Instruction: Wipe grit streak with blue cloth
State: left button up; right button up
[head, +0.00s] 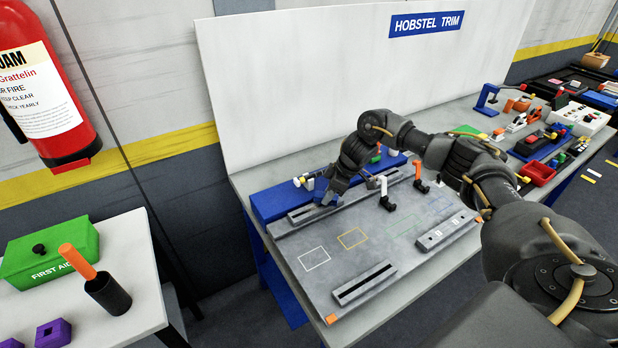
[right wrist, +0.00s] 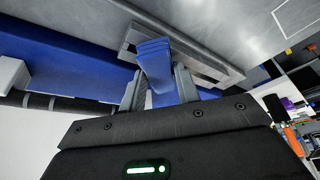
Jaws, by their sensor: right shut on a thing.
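My right gripper (head: 329,193) is over the back edge of the grey bed plate (head: 330,278), beside the blue rail. In the right wrist view my right gripper (right wrist: 159,88) is shut on the blue cloth (right wrist: 155,58), which is folded and stands out past the fingertips. The cloth's far end overlaps the grey slotted bar on the plate; I cannot tell whether it touches. In the head view only a small blue bit of the cloth shows at the fingertips. I cannot make out a grit streak in either view. My left gripper is not in view.
A blue rail (head: 272,202) runs along the plate's back edge. Two clamps with white and orange handles (head: 419,172) stand on the plate right of the gripper. A slotted bar (head: 364,283) lies at the front. The outlined squares between are clear.

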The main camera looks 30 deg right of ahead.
jog(key=shift+a+r+p, duration=0.1)
jog(key=shift+a+p, duration=2.1)
jog(key=shift+a, duration=1.7)
notch_tip(320, 180, up, 3)
jog(key=shift+w+f+p, duration=0.1)
jog(key=shift+f+p, duration=0.1)
jog(key=shift+p, duration=0.65)
jog(key=shift+r+p, duration=0.2)
jog(key=shift+p, duration=0.15)
notch_tip(320, 180, up, 5)
jog(key=p, duration=0.4)
